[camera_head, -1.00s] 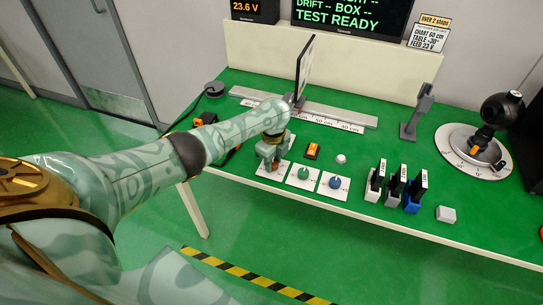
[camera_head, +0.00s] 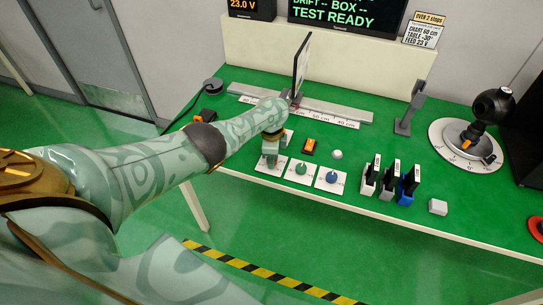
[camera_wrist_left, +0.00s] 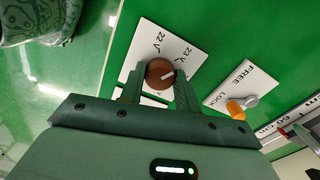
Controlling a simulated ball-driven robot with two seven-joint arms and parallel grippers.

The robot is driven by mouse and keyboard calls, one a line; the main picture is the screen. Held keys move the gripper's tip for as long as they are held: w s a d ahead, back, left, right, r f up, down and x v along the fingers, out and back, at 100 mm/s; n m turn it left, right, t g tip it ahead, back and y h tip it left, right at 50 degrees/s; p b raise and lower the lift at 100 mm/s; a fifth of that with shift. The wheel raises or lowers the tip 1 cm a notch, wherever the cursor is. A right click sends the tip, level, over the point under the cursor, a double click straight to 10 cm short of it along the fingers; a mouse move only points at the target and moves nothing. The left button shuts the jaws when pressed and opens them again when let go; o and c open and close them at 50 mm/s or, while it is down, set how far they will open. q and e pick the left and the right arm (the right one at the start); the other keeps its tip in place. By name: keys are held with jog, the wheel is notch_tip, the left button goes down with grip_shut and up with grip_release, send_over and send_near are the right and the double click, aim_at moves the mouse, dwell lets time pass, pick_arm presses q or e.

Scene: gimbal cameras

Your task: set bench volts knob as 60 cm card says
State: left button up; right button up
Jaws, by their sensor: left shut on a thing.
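The volts knob (camera_wrist_left: 158,72) is brown with a white pointer line and sits on a white plate (camera_wrist_left: 150,38) marked 22 V and 23 V. Its pointer lies toward the 23 V side. My left gripper (camera_head: 270,160) is shut on the knob, a finger on each side in the left wrist view; in the head view it hides the knob. The orange readout (camera_head: 243,4) shows 23.0 V. The card (camera_head: 427,33) at the back reads CHART 60 cm, TABLE -30°, FEED 23 V. My right gripper is not in view.
Beside the plate are a green knob (camera_head: 301,168), a blue knob (camera_head: 332,176) and an orange switch (camera_head: 310,146). Labelled blocks (camera_head: 387,183) stand right of them. A rail with a cm scale (camera_head: 320,117) and upright panel lies behind. A round dial table (camera_head: 441,135) is at right.

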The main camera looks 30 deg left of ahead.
pick_arm(q)
jog(key=shift+d, duration=0.1)
jog(key=o, duration=1)
notch_tip(320, 180, up, 16)
jog(key=p, duration=1)
jog(key=shift+r+p, duration=0.15)
jog(key=shift+p, duration=0.2)
